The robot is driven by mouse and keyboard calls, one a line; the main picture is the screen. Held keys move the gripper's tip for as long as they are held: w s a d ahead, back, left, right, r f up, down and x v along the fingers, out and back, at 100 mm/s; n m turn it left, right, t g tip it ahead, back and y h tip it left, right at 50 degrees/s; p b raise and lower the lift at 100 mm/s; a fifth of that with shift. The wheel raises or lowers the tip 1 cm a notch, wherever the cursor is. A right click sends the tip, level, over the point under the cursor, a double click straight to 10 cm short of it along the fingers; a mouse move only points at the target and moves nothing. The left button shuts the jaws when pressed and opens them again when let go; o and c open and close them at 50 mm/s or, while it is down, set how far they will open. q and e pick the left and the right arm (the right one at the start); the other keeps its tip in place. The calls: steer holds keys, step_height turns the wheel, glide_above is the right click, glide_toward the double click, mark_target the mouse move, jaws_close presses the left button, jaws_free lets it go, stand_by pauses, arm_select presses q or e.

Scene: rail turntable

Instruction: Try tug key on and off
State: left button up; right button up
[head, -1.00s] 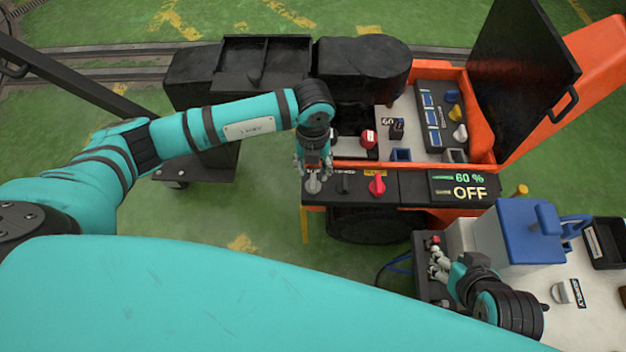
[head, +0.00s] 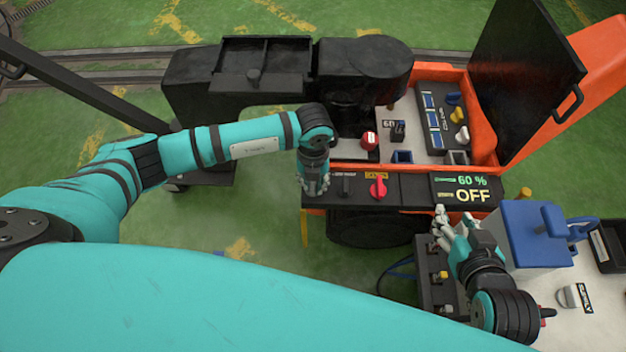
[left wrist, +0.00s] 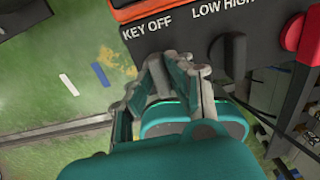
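The tug's black control panel (head: 410,187) has a key switch beside the label "KEY OFF" (left wrist: 148,27) in the left wrist view. My left gripper (head: 314,192) is low over the panel's left end and hides the key in the head view. In the left wrist view, its fingers (left wrist: 168,88) stand around a grey part that looks like the key. I cannot tell whether they are closed on it. The display (head: 462,188) reads 60 % and OFF. My right gripper (head: 452,224) is open and empty, just below the panel's right end.
A red knob (head: 379,187) sits right of the key; a dark knob labelled "LOW HIGH" (left wrist: 225,8) is nearer. The orange tug's black lid (head: 525,75) stands open. A blue box (head: 535,250) and a black box with small knobs (head: 430,290) are near my right arm.

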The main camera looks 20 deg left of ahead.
arm_select(q)
jaws_close()
steer(key=shift+m, duration=0.3)
steer(key=m, duration=0.3)
steer(key=shift+m, duration=0.3)
steer(key=m, duration=0.3)
steer(key=shift+m, duration=0.7)
steer(key=m+b, duration=0.1)
steer(key=m, duration=0.1)
steer(key=shift+m, duration=0.4)
steer(key=m+b, duration=0.1)
steer(key=m, duration=0.3)
steer(key=shift+m+b, duration=0.35)
steer(key=shift+m, duration=1.05)
arm_select(e)
steer(key=w+a+r+t+y, duration=0.2)
steer(key=w+r+t, duration=0.2)
steer(key=r+t, duration=0.3)
steer(key=shift+w+a+r, duration=0.2)
steer(key=shift+a+r, duration=0.2)
steer(key=shift+r, duration=1.3)
